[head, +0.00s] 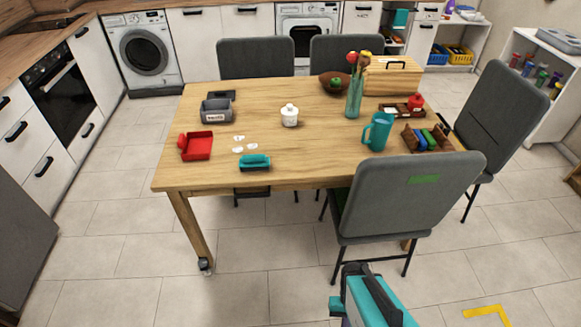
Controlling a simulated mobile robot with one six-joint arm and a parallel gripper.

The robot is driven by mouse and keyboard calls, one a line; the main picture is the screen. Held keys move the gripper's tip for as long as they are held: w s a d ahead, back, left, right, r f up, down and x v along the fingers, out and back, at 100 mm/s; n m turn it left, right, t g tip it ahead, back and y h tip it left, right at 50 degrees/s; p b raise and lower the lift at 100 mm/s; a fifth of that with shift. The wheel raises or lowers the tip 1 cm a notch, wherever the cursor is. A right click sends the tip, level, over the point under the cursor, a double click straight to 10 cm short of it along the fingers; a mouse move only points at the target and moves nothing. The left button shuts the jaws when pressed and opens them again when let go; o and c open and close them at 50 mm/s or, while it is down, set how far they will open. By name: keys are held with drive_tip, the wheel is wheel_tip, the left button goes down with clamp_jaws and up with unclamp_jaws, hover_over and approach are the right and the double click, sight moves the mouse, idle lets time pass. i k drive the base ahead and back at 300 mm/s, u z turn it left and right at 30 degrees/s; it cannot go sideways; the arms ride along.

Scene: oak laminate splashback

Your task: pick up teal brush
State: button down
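The teal brush (255,162) lies on the wooden table (290,178) near its front edge, left of the middle. It has a teal top and a dark lower part. My gripper (355,270) shows at the bottom of the head view, right of centre, below and apart from the table. It is well to the right of the brush and nearer the camera. Its fingers are too unclear to tell whether they are open or shut. Nothing covers the brush.
A red dustpan-like tray (196,146) and white pieces (239,139) lie beside the brush. A white lidded jar (290,116), a teal jug (378,131) and a glass vase (354,100) stand farther back. A grey chair (405,200) blocks the table's front right. Floor is free at front left.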

sight(248, 162)
drive_tip(key=u, duration=0.2)
drive_tip(key=k, duration=0.1)
drive_tip(key=u, duration=0.35)
drive_tip(key=i, duration=0.9)
drive_tip(key=u, duration=0.15)
drive_tip(key=k, duration=0.85)
drive_tip(key=u, duration=0.3)
drive_tip(key=i, duration=0.15)
drive_tip(key=z, duration=0.2)
